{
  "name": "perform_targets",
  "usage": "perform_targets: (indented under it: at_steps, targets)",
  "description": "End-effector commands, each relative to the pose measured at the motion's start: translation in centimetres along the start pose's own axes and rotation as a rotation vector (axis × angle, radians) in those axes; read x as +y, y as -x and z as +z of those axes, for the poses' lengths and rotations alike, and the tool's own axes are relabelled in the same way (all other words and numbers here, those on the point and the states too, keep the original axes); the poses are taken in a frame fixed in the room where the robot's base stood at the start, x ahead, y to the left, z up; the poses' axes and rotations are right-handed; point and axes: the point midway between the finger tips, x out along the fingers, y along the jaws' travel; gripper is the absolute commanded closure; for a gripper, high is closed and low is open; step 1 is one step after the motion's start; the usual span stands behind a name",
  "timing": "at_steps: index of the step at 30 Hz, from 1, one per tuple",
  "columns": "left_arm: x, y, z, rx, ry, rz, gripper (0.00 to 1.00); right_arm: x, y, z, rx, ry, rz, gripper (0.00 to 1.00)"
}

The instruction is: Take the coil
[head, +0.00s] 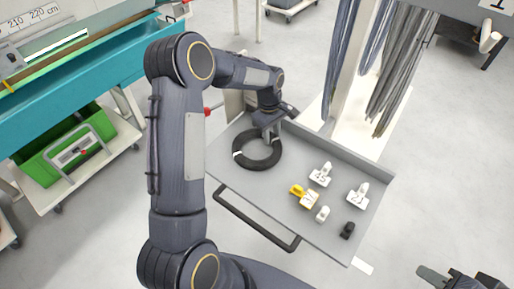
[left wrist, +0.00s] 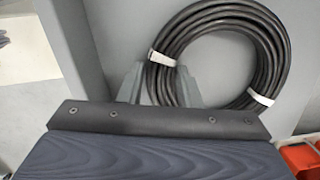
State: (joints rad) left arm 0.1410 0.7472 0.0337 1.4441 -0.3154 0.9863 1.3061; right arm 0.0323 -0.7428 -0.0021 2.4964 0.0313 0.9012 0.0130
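The coil (head: 257,150) is a black cable ring with white ties, lying in the grey tray (head: 228,165) near its upper left corner. My left gripper (head: 268,132) reaches down at the coil's far edge. In the left wrist view the fingers of my left gripper (left wrist: 160,80) stand on either side of the near left part of the coil (left wrist: 215,98); whether they press on it cannot be told. My right gripper (head: 438,276) shows only in part at the lower right, away from the tray; its opening is not clear.
White numbered pieces (head: 321,174), a yellow piece (head: 297,190) and a small black piece (head: 347,230) stand in the tray's right half. A dark handle (head: 255,220) runs along the tray's front. Hanging grey cables (head: 400,70) are behind. A green crate (head: 72,145) sits at left.

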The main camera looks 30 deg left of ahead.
Motion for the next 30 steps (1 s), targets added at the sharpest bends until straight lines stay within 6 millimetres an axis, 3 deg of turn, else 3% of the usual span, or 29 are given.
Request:
perform_targets:
  at_steps: [1, 7, 20, 27, 30]
  targets:
    - [0.0, 0.0, 0.0, 0.000, 0.000, 0.000, 0.76, 0.0, 0.0, 0.0, 0.000, 0.000, 0.000, 0.66]
    - [0.0, 0.0, 0.0, 0.000, 0.000, 0.000, 1.00, 0.0, 0.0, 0.0, 0.000, 0.000, 0.000, 0.66]
    - [0.1, 0.5, 0.0, 0.001, 0.000, 0.003, 1.00, 0.0, 0.0, 0.0, 0.000, 0.000, 0.000, 0.66]
    - [0.1, 3.4, 0.4, 0.002, 0.000, 0.005, 1.00, 0.1, -0.1, 0.1, 0.000, 0.000, 0.000, 0.66]
    - [-1.4, 5.1, 1.3, 0.003, -0.002, 0.005, 1.00, 0.2, -0.5, 0.2, 0.000, 0.000, 0.000, 0.66]
